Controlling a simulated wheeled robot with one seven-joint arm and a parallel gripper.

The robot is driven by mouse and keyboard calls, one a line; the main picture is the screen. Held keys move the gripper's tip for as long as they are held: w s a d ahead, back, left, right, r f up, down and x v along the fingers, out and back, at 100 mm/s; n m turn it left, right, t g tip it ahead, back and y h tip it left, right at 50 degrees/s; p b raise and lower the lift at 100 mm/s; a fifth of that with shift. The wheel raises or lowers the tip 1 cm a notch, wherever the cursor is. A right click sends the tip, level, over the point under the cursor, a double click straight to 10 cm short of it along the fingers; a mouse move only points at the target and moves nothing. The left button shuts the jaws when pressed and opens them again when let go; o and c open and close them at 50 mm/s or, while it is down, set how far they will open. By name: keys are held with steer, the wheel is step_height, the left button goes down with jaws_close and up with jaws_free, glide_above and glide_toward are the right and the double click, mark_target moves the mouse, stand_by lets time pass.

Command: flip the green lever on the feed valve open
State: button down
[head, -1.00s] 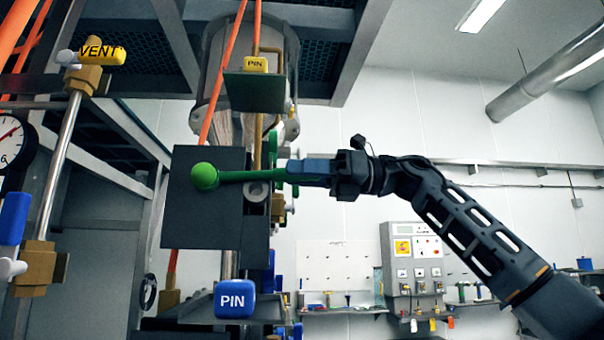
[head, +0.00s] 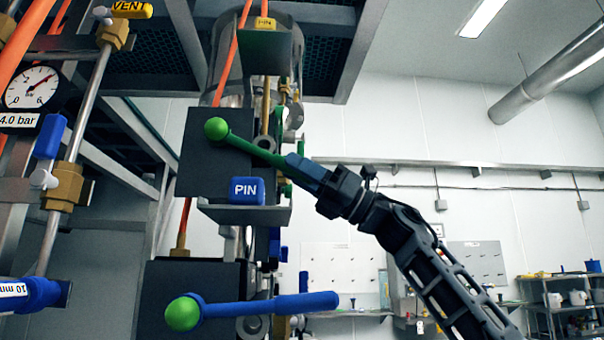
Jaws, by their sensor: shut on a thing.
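The green lever (head: 246,146) is in the upper middle of the head view, in front of a dark square plate (head: 200,165). It slants from a round green knob (head: 216,128) at upper left down to the right.
A blue lever with a green knob (head: 183,313) lies lower. Pipes and a gauge (head: 32,87) stand left. Open room lies right.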

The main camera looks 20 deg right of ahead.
steer(key=shift+f, duration=0.15)
steer(key=c, duration=0.9)
jaws_free()
steer(key=b+v, duration=0.1)
steer(key=v, duration=0.6)
steer(key=shift+d+f, duration=0.25)
steer(key=shift+c, duration=0.4)
